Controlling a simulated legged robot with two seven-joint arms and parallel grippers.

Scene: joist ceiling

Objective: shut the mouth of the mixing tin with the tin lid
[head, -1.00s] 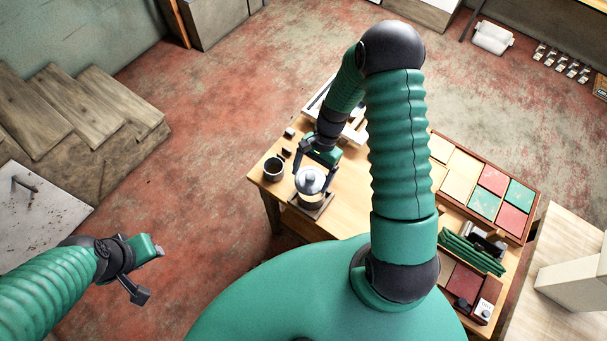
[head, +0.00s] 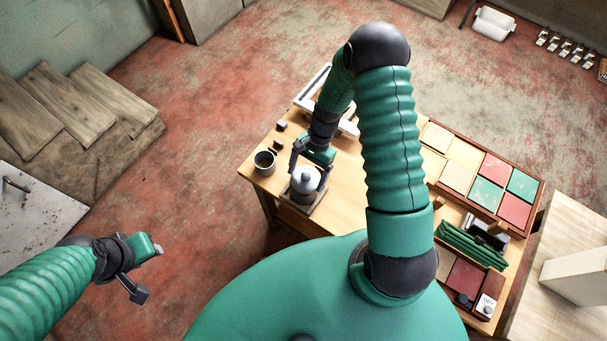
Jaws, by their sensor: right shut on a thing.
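The mixing tin (head: 303,197) stands upright on a small dark board near the left end of the wooden table. The grey tin lid (head: 306,180), with a knob on top, is over the tin's mouth. I cannot tell whether it rests on the rim or hangs just above it. My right gripper (head: 309,172) reaches down from behind, shut on the lid with a finger on each side. My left gripper (head: 147,270) is open and empty over the floor, well left of the table.
A dark cup (head: 264,162) stands just left of the tin, near the table edge. Small dark blocks (head: 281,126) lie behind it. A tray of coloured tiles (head: 484,203) and a green rolled cloth (head: 470,247) are on the right. Bare wood (head: 346,190) lies right of the tin.

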